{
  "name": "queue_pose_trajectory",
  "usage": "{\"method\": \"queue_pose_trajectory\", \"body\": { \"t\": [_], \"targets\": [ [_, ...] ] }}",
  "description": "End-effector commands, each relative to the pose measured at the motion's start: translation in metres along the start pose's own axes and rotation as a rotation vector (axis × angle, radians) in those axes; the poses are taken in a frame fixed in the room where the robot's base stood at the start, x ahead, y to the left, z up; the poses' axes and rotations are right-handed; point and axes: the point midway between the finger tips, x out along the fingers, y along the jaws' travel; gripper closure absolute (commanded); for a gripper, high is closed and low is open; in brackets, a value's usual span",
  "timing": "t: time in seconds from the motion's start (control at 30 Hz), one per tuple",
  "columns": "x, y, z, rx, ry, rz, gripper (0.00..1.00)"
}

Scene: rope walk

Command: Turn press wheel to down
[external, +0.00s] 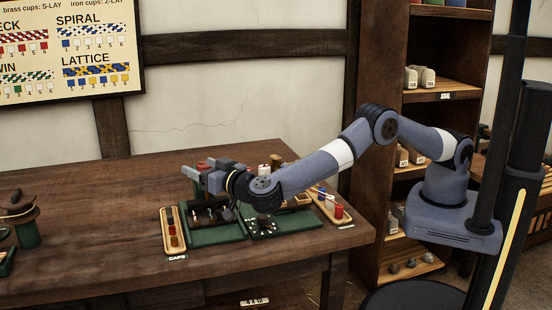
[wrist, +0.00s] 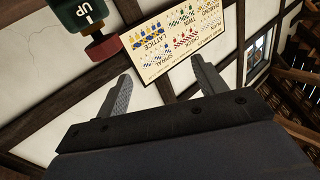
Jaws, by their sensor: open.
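In the wrist view a dark green block (wrist: 72,16) carries a sign reading UP, and a dull red round part (wrist: 104,49) sticks out below it. This looks like the press and its wheel, but only a part is in frame. In the external view a red part (external: 203,167) shows by my gripper (external: 190,172), above a green base (external: 222,234) on the bench; my arm hides most of it. My gripper is open, its two fingers (wrist: 161,66) wide apart with nothing between them. The red round part lies to the left of the fingers in the wrist view.
The wooden bench (external: 110,215) holds a caps tray (external: 166,216) left of the green base, a second green board (external: 283,226) and a tray of coloured pieces (external: 337,218) at right. A dark green stand (external: 27,235) is at far left. The bench between is clear.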

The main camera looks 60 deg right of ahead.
Motion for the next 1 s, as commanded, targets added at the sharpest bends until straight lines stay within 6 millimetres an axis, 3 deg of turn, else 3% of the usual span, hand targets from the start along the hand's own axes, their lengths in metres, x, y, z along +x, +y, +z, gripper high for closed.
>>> {"method": "queue_pose_trajectory", "body": {
  "t": [0.03, 0.2, 0.4, 0.53, 0.77, 1.0],
  "targets": [
    [0.013, -0.012, -0.018, 0.016, 0.011, -0.074, 0.33],
    [0.038, -0.053, -0.056, 0.029, 0.025, -0.349, 0.33],
    [0.050, -0.088, -0.088, -0.021, -0.003, -0.648, 0.33],
    [0.052, -0.100, -0.099, -0.087, -0.054, -0.821, 0.33],
    [0.051, -0.093, -0.102, -0.257, -0.214, -1.066, 0.33],
    [0.054, -0.044, -0.092, -0.478, -0.479, -1.210, 0.33]
  ]
}}
